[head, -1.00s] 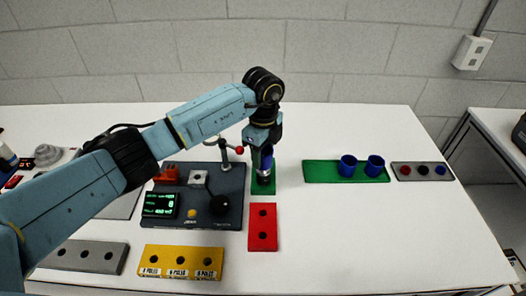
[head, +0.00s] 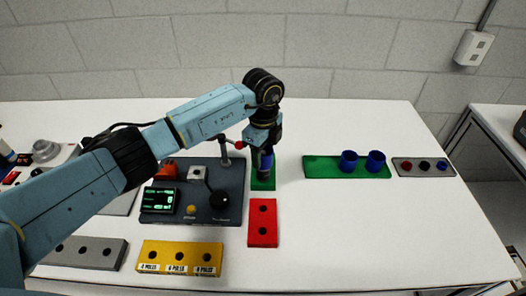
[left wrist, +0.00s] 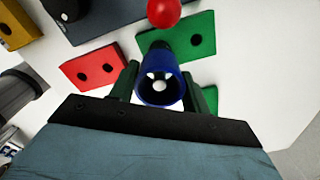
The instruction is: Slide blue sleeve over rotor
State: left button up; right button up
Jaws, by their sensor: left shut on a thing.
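My left gripper (head: 266,153) is shut on a blue sleeve (head: 267,162), held upright above a small green block (head: 263,185). In the left wrist view the sleeve (left wrist: 158,90) is between the two fingers, and I look into its open end. Light parts and a pale round tip, apparently the rotor (left wrist: 159,86), show inside the sleeve. The sleeve is around the rotor's top; how far down it sits is hidden by its wall. The rotor's lower part is hard to make out. My right gripper is not in view.
A dark fixture (head: 190,205) with a lit display and a red-knobbed lever (head: 239,145) stands close left of the gripper. A red block (head: 262,222) lies in front. A green tray (head: 320,168) with two blue cups is right. Table at front right is clear.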

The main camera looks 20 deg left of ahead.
pick_arm(q)
jog(key=shift+f, duration=0.1)
jog(key=shift+f+b, duration=0.55)
jog(key=shift+f, duration=0.3)
jog(key=o, duration=1)
jog(key=shift+o, duration=0.5)
jog(key=shift+o, duration=1.2)
notch_tip(320, 180, up, 14)
jog(key=p, duration=1.1)
jog(key=shift+r+p, duration=0.25)
jog(key=shift+p, duration=0.05)
